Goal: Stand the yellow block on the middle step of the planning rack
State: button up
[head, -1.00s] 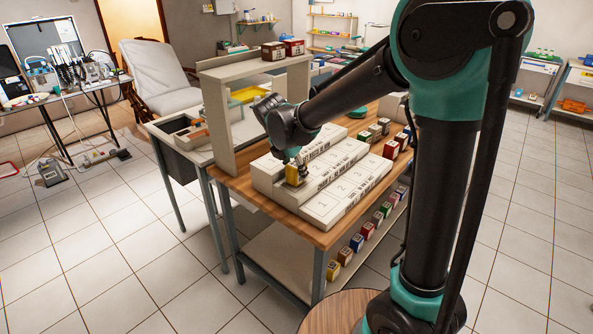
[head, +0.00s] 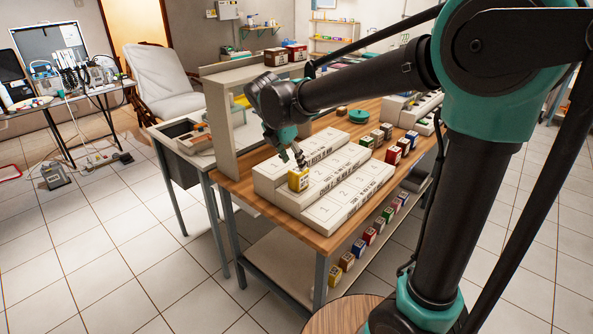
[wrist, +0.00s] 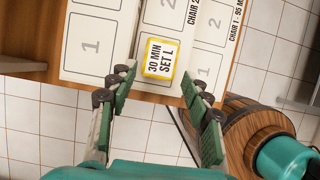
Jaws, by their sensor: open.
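The yellow block (head: 299,180) stands upright on the middle step of the pale three-step planning rack (head: 345,200), at its near left end. In the wrist view the block (wrist: 160,58) shows a white top reading "30 MIN SET L" with a yellow border. The rack (wrist: 90,45) has numbered spaces on its steps, and the block covers the end space of the middle one. My gripper (wrist: 160,83) is open and empty, its green fingers spread to either side and short of the block. In the head view my gripper (head: 298,157) is just above the block.
Several coloured blocks (head: 394,154) and a green round item (head: 360,116) lie behind the rack on the wooden table. A beige shelf frame (head: 220,130) rises at the left of the rack. Several blocks (head: 347,261) line the lower shelf.

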jog(key=v, duration=0.4)
jog(key=s+d+f+m, duration=0.1)
jog(key=d+f+m, duration=0.2)
jog(key=d+m, duration=0.1)
jog(key=s+d+f+m+y, duration=0.1)
jog(key=d+f+m, duration=0.2)
jog(key=d, duration=0.3)
jog(key=s+d+f+m, duration=0.2)
jog(key=d+f+m, duration=0.1)
jog(key=d+m, duration=0.2)
jog(key=shift+d+f+m, duration=0.15)
jog(key=shift+d+m, duration=0.15)
jog(key=shift+d, duration=0.05)
jog(key=s+d+f+m+y, duration=0.1)
jog(key=s+d+f+m, duration=0.9)
jog(key=m, duration=0.5)
jog(key=shift+s+d+f+m+t+y, duration=0.25)
jog(key=shift+s+d+m+t+y, duration=0.15)
jog(key=shift+s, duration=0.45)
